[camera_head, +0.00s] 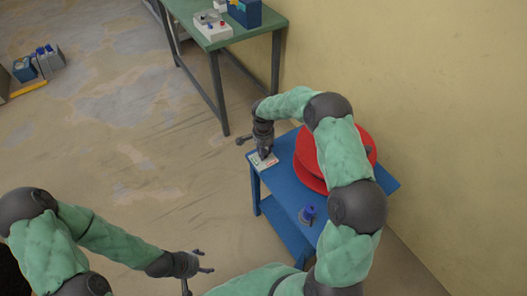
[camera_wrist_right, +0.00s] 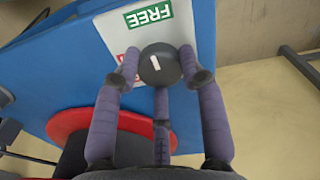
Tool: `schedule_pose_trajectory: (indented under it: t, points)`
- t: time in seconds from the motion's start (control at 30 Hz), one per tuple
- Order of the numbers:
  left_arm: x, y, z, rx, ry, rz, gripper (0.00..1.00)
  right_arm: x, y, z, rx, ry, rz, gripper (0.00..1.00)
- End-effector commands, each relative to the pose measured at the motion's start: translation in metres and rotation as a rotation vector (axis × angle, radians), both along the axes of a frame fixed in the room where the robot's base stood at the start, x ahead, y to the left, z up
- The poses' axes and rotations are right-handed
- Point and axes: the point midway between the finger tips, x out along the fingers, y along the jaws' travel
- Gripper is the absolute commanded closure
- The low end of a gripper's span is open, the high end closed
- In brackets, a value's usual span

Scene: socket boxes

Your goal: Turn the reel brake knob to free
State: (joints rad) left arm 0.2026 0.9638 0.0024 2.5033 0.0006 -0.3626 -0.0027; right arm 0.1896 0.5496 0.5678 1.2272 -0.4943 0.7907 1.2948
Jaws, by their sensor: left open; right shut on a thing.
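The brake knob (camera_wrist_right: 160,62) is a round black knob with a short white mark, on a white plate (camera_wrist_right: 103,33). A green FREE label (camera_wrist_right: 148,14) lies at the top of the plate in the right wrist view. A red label (camera_wrist_right: 120,58), mostly hidden, shows beside a finger. My right gripper (camera_head: 264,153) is shut on the knob, its fingers around it. The white mark slants slightly and does not point straight at FREE. In the head view the gripper hides the knob above the plate (camera_head: 263,164). My left gripper (camera_head: 202,263) is open and empty, away from the stand.
The blue stand (camera_head: 283,180) carries a red reel (camera_head: 306,158) close to my right arm and a small blue item (camera_head: 308,212). A green table (camera_head: 265,22) with boxes stands behind. The wall is close on the right. Floor on the left is mostly clear.

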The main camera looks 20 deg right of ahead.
Motion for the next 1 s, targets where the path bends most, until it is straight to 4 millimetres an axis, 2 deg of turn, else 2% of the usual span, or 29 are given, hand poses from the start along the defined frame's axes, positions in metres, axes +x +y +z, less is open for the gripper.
schedule_pose_trajectory:
  t: [0.63,0.67,0.73,1.0]
  points:
    - [-0.0001,0.0000,-0.0014,0.000,0.000,0.000,0.34,-0.0037,0.0034,-0.0035,0.004,0.011,-0.050,0.91]
    - [-0.0001,0.0000,-0.0014,0.000,0.000,0.000,0.34,-0.0037,0.0034,-0.0036,0.004,0.011,-0.050,0.56]
    - [-0.0001,0.0000,-0.0014,0.000,0.000,0.000,0.34,-0.0034,0.0033,-0.0033,0.004,0.011,-0.050,0.36]
    - [0.0000,0.0000,-0.0014,0.000,0.000,0.000,0.34,-0.0013,0.0016,-0.0014,0.001,0.004,-0.050,0.35]
